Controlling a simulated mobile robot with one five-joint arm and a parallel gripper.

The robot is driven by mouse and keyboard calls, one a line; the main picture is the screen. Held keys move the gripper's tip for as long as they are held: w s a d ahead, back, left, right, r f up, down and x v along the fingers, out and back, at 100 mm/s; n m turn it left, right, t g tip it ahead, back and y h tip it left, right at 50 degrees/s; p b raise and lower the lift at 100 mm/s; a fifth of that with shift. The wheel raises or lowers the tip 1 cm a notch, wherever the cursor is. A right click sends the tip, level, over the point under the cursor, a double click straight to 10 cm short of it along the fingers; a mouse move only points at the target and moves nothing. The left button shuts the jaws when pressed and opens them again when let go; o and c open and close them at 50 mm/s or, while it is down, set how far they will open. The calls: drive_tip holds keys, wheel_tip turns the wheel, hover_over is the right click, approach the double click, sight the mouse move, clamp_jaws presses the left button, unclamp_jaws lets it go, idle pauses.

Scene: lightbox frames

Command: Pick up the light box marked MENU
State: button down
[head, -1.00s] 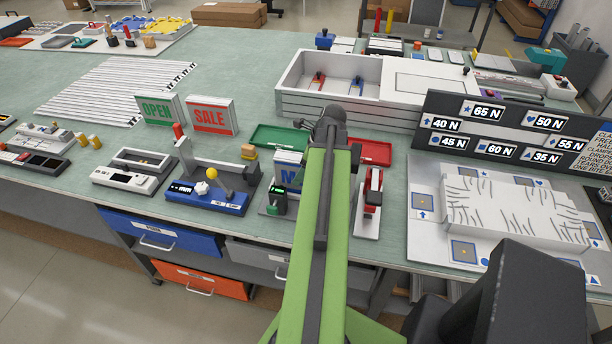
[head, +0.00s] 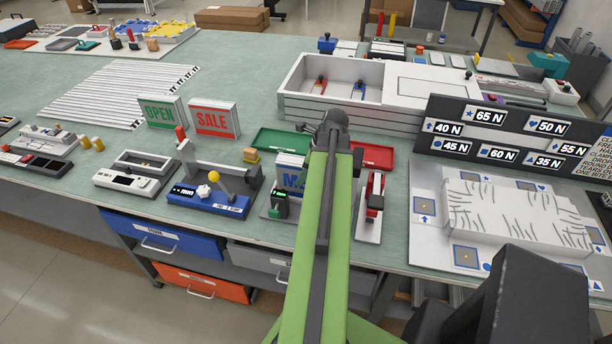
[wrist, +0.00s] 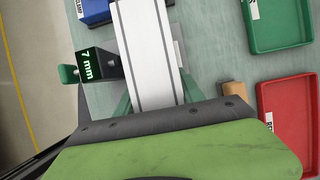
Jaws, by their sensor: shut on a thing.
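The light box (head: 291,170) with a blue letter M, the rest of its word hidden by my arm, stands near the table's front edge in the head view. In the wrist view it is the white slab (wrist: 147,45) running up from my gripper. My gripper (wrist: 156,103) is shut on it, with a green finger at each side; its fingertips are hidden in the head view. I cannot tell whether the box is off the table. The SALE box (head: 215,119) and the OPEN box (head: 161,113) stand upright further left.
A green gauge reading 7 mm (wrist: 88,62) stands close to the left of the box. A green tray (head: 284,139) and a red tray (head: 375,156) lie behind it. A red-and-black device (head: 372,197) is to the right, and a blue device (head: 207,198) to the left.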

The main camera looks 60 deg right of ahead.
wheel_tip(320, 180, up, 11)
drive_tip(key=p, duration=1)
drive_tip(key=shift+f, duration=0.15)
